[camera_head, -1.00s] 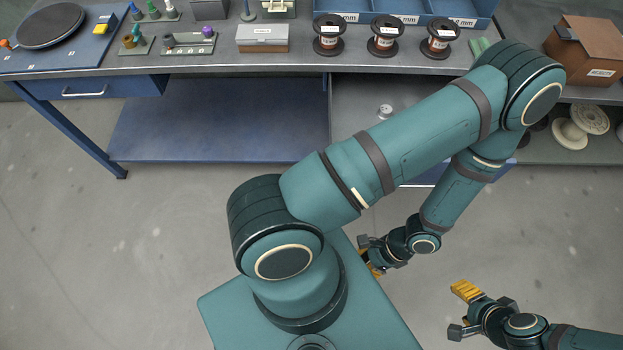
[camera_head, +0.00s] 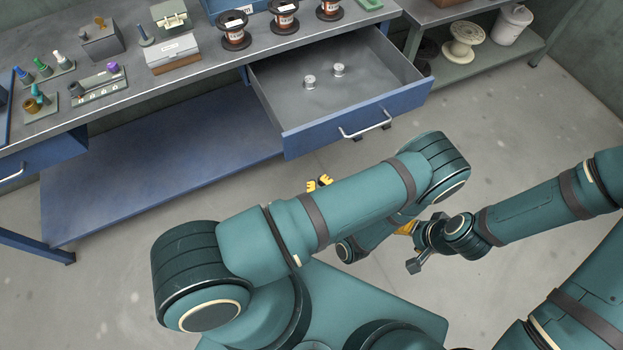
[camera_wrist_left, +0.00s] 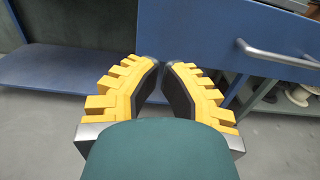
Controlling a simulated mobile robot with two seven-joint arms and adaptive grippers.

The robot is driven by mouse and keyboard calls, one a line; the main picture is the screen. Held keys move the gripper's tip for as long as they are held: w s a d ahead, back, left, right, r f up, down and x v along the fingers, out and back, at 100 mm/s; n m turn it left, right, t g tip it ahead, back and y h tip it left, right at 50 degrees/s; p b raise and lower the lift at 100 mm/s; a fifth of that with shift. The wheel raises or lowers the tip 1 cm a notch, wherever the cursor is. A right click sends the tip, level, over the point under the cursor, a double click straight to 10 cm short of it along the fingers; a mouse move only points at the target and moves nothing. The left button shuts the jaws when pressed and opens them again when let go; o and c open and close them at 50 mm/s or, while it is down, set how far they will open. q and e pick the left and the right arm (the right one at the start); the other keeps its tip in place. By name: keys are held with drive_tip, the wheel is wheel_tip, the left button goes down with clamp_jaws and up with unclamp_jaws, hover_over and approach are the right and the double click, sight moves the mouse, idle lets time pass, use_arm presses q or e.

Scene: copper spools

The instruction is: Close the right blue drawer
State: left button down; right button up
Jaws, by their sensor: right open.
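The right blue drawer (camera_head: 335,131) is pulled out from under the workbench in the head view. Its grey inside holds two small silver cylinders, and a silver handle (camera_head: 366,126) is on its front. My left gripper (camera_head: 319,184) is in front of the drawer front, apart from it in the head view. In the left wrist view, its yellow fingers (camera_wrist_left: 160,66) point at the blue front, left of the handle, with tips close together and nothing seen between them. My right gripper (camera_head: 409,234) is open, partly hidden behind my left arm, farther from the drawer.
The workbench (camera_head: 200,80) carries copper spools (camera_head: 285,17), a grey box (camera_head: 173,53) and small tools. A left drawer (camera_head: 40,152) sits under the bench. A blue lower shelf (camera_head: 150,185) lies below. Bare floor is right of the open drawer.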

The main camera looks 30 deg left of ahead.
sight(296, 147)
use_arm(q)
drive_tip(key=x, duration=1.1)
drive_tip(key=shift+w+a, duration=0.2)
drive_tip(key=shift+a, duration=0.15)
use_arm(e)
drive_tip(key=shift+s+f, duration=0.1)
drive_tip(key=shift+f, duration=0.15)
drive_tip(key=shift+a, duration=0.1)
